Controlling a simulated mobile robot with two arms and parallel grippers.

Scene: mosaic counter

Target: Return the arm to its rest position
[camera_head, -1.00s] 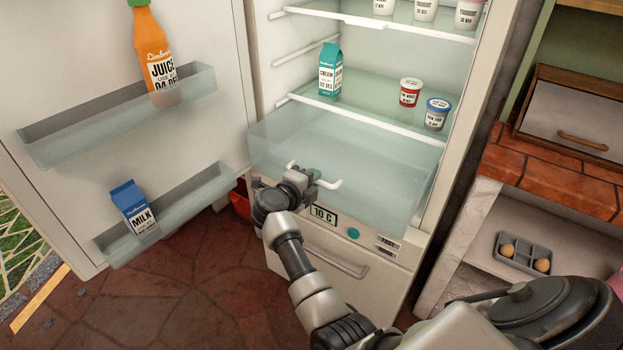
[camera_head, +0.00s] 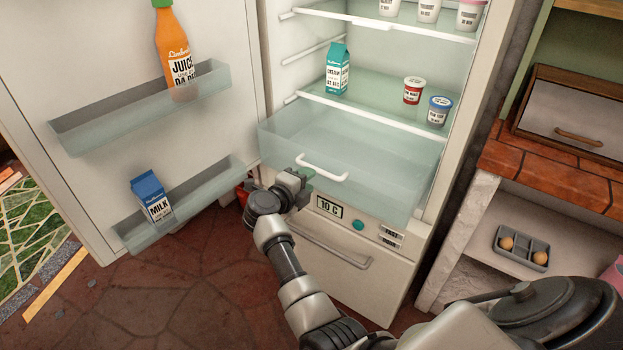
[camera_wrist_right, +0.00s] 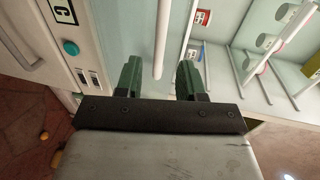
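My right gripper (camera_head: 296,182) is in front of the fridge, just left of and below the white handle (camera_head: 322,170) of the clear drawer. In the right wrist view my right gripper (camera_wrist_right: 159,75) has its two green fingers spread apart, with nothing held. The handle (camera_wrist_right: 162,40) shows there as a white bar ahead of the gap between the fingers. Whether the fingertips are fully clear of it is hard to tell. My right arm reaches in from the bottom right of the head view. My left gripper is not in view.
The fridge door (camera_head: 100,60) stands open at left, with a juice bottle (camera_head: 177,55) and a milk carton (camera_head: 152,197) in its shelves. A cream carton (camera_head: 337,70) and several cups stand inside. A brick counter (camera_head: 550,165) is at right. Floor below is open.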

